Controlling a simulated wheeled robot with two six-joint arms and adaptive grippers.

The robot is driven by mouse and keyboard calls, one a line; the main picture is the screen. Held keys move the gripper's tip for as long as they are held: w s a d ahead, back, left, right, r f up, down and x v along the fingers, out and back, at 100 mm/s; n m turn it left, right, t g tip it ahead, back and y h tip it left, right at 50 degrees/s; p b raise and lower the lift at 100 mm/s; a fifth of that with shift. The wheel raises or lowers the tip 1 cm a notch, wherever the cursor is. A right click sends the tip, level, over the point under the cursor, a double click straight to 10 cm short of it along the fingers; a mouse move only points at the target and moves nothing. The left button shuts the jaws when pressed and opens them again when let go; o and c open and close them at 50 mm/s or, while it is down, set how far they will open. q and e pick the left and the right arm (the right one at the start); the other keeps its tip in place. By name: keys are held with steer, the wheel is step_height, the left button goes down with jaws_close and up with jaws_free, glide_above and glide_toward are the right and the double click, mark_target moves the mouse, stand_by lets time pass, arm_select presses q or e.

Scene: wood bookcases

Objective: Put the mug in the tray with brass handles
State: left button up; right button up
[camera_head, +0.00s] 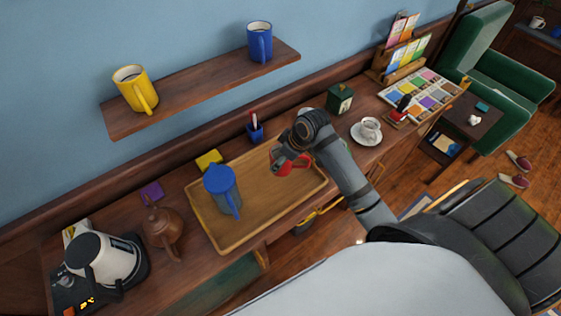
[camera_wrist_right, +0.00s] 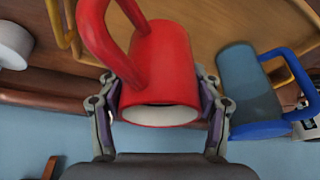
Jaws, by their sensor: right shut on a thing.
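The red mug (camera_head: 293,164) is in my right gripper (camera_head: 284,157), over the right end of the wooden tray (camera_head: 262,211). In the right wrist view the red mug (camera_wrist_right: 168,62) sits between both fingers, its white inside showing and its handle at upper left. The gripper hides part of the mug in the head view, and I cannot tell whether its base touches the tray. The tray's brass handle (camera_wrist_right: 63,28) shows in the right wrist view. My left gripper is not in view.
A white cup (camera_head: 370,129) is to the right. Yellow (camera_head: 134,88) and blue (camera_head: 259,42) mugs stand on the shelf.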

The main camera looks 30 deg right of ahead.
steer(key=w+f, duration=0.1)
steer(key=d+f, duration=0.1)
steer(key=f, duration=0.1)
steer(key=w+f, duration=0.1)
steer(key=shift+w+d+f, duration=0.15)
steer(key=shift+w+d, duration=0.1)
steer(key=shift+w, duration=0.1)
steer(key=shift+w+d+f, duration=0.1)
steer(key=shift+w+f, duration=0.05)
steer(key=shift+f, duration=0.1)
step_height(320, 180, down, 3)
steer(key=shift+w+d+f+p, duration=0.1)
steer(key=shift+w+d+p, duration=0.05)
steer(key=shift+p, duration=0.8)
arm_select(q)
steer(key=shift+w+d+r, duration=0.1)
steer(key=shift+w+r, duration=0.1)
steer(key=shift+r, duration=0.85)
arm_select(e)
steer(key=shift+f, duration=0.2)
steer(key=shift+f, duration=0.1)
steer(key=o, duration=1.4)
